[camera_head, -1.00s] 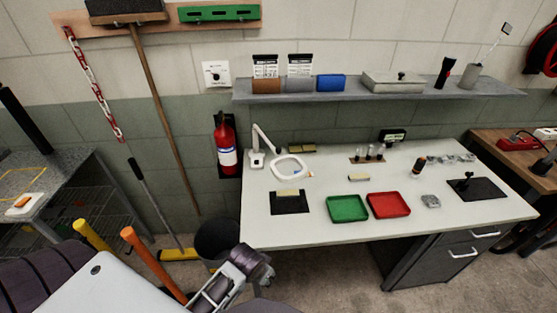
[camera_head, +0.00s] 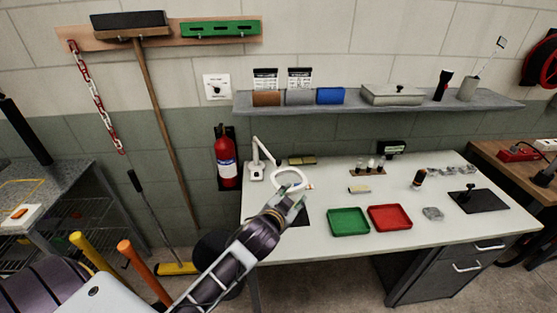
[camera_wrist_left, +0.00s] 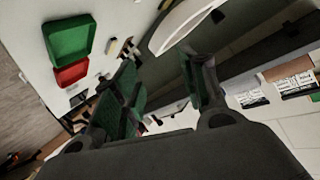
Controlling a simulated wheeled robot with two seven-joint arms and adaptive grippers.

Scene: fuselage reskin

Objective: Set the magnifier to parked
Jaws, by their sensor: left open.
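The magnifier (camera_head: 256,158) is a white jointed-arm lamp with a ring head, standing at the back left of the white bench. Its ring head (camera_head: 305,179) hangs over the bench, partly hidden by my gripper. In the left wrist view the pale rim of the ring (camera_wrist_left: 180,26) shows at the top, close beyond the fingers. My left gripper (camera_head: 291,199) is open, just in front of the ring on its near side; contact cannot be told. Its two fingers (camera_wrist_left: 163,88) look empty in the wrist view. My right gripper is not in view.
A green tray (camera_head: 348,232) and a red tray (camera_head: 390,227) lie right of my gripper. A dark mat (camera_head: 303,217) is mostly hidden behind it. A shelf (camera_head: 375,106) runs above the bench, and a fire extinguisher (camera_head: 226,163) hangs on the left.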

